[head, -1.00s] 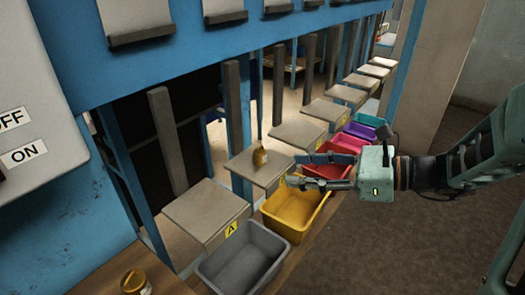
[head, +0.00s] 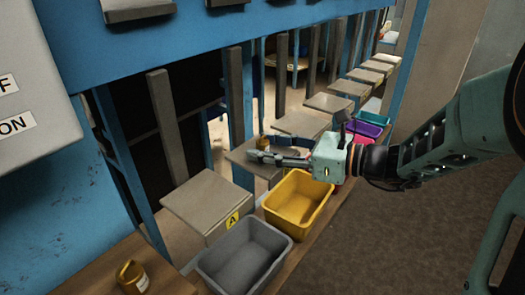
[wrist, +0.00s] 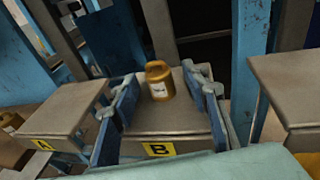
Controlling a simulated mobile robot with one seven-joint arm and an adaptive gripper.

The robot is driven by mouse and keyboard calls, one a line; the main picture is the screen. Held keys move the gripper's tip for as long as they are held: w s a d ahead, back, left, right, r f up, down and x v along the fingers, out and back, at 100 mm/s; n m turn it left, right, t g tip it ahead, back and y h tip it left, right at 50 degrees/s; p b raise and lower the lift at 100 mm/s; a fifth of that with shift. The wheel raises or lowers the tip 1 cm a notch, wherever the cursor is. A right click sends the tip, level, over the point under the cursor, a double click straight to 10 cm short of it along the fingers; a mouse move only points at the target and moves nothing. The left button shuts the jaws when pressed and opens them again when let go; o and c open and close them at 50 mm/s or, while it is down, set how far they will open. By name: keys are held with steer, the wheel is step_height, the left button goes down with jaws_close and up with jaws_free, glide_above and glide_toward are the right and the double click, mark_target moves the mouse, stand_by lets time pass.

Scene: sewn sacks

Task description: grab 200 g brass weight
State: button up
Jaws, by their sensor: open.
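A brass weight (wrist: 159,82) with a small label stands upright on the grey platform marked B (wrist: 150,125), between my fingers in the wrist view but farther out. In the head view this weight (head: 264,141) shows just behind my fingertips. My gripper (head: 262,157) is open and empty, reaching left over the front of platform B. A second brass weight (head: 133,277) stands on a wooden surface at the lower left; it also shows at the left edge of the wrist view (wrist: 10,122). The labels are too small to read.
Platform A (head: 207,202) lies left of B, with grey posts (head: 166,125) behind the row. A grey bin (head: 243,258) and a yellow bin (head: 297,202) stand in front. Another platform (wrist: 290,90) is close on the right in the wrist view.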

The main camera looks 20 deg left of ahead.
steer(key=shift+w+a, duration=0.1)
steer(key=shift+a, duration=0.4)
jaws_close()
